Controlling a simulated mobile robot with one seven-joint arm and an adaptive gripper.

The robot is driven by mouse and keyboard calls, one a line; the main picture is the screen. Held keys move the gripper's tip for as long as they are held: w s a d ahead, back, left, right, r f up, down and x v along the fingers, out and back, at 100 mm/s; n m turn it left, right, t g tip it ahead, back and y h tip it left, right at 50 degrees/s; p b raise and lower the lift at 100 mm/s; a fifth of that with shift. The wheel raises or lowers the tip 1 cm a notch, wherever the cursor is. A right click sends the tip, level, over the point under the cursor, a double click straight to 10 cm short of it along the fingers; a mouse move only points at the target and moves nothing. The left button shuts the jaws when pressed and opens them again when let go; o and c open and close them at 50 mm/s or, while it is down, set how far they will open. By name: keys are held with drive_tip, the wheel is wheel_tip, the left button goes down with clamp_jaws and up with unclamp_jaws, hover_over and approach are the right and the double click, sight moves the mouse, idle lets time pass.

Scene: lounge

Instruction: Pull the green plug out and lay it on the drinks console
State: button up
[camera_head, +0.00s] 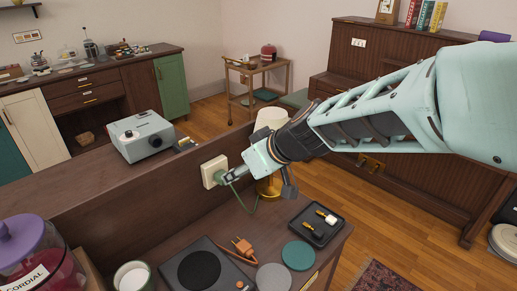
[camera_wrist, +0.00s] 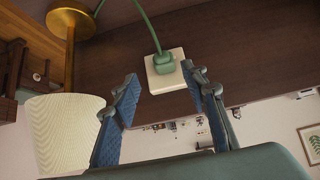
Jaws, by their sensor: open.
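The green plug (camera_wrist: 165,61) sits in a cream square wall socket (camera_wrist: 174,78) in the wrist view, with a green cord curving away from it. In the head view the socket (camera_head: 211,170) is on a raised wooden panel, and the plug (camera_head: 224,178) is partly hidden by my gripper (camera_head: 232,177). The wrist view shows my gripper (camera_wrist: 160,74) open, its blue-padded fingers either side of the plug with gaps; contact is not visible. The wooden console (camera_head: 180,238), which I take as the drinks console, lies below the socket.
The console holds a cordial jar (camera_head: 35,255), a white cup (camera_head: 132,276), a black turntable-like unit (camera_head: 199,268), an orange plug (camera_head: 242,246), two round coasters and a black tray (camera_head: 316,226). A lamp (camera_head: 271,119) stands close behind my gripper. A grey projector-like box (camera_head: 141,136) sits behind the panel.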

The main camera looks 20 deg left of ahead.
drive_tip(key=shift+s+b+x, duration=0.1)
drive_tip(key=shift+b+x, duration=0.1)
drive_tip(key=shift+x, duration=2.05)
drive_tip(key=shift+s+b+x, duration=0.15)
drive_tip(key=shift+b+x, duration=0.05)
drive_tip(key=shift+x, duration=2.05)
drive_tip(key=shift+a, duration=0.15)
drive_tip(key=c, duration=1)
drive_tip(key=o, duration=1)
